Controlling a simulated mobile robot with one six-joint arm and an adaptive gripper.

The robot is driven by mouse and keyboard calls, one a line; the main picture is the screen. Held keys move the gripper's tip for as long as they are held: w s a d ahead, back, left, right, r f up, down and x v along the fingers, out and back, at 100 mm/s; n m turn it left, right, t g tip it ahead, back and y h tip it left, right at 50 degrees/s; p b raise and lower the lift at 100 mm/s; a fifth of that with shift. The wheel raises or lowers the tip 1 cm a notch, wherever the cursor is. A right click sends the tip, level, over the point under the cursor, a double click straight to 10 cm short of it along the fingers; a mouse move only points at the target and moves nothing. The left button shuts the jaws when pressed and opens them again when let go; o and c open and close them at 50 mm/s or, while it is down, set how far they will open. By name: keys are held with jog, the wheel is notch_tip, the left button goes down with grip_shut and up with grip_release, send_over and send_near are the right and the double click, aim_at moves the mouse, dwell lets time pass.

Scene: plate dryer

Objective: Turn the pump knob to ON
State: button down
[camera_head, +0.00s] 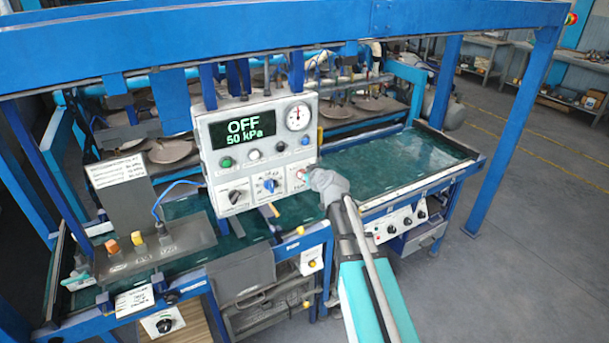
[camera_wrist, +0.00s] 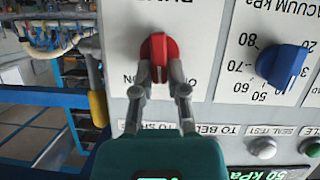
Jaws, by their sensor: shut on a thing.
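The red pump knob (camera_wrist: 158,46) is at the top centre of the wrist view, on the white control panel (camera_wrist: 210,70), which appears upside down there. My gripper (camera_wrist: 160,72) is shut on the knob, one grey finger on each side. The knob's grip stands about upright in the picture. Small ON and OFF labels lie to either side, partly behind the fingers. In the head view my gripper (camera_head: 312,180) reaches the panel's lower right corner and hides most of the knob. The display (camera_head: 242,131) reads OFF and 50 kPa.
A blue vacuum knob (camera_wrist: 281,64) sits beside the red one; it also shows in the head view (camera_head: 269,185), with a black knob (camera_head: 236,196) further left. Buttons and a round gauge (camera_head: 298,117) are above. A green-topped table (camera_head: 400,165) and blue frame post (camera_head: 512,130) stand right.

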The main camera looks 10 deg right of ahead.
jog(key=m, duration=0.1)
jog(key=m+y, duration=0.2)
jog(key=shift+w+d+f+g+b, duration=0.15)
jog(key=shift+w+d+g+b, duration=0.1)
jog(key=shift+d+g+b, duration=0.1)
jog(key=shift+d+f+m+y+b, duration=0.1)
jog(key=shift+m+y+b, duration=0.45)
jog(key=shift+m, duration=0.45)
jog(key=shift+d+f+m+y+b, duration=0.1)
jog(key=shift+m+y+b, duration=0.25)
jog(key=shift+m+y, duration=0.55)
jog(key=shift+r, duration=0.1)
jog(key=c, duration=0.7)
grip_release()
jog(key=shift+o, duration=0.2)
jog(key=shift+w, duration=0.15)
jog(key=shift+h, duration=0.25)
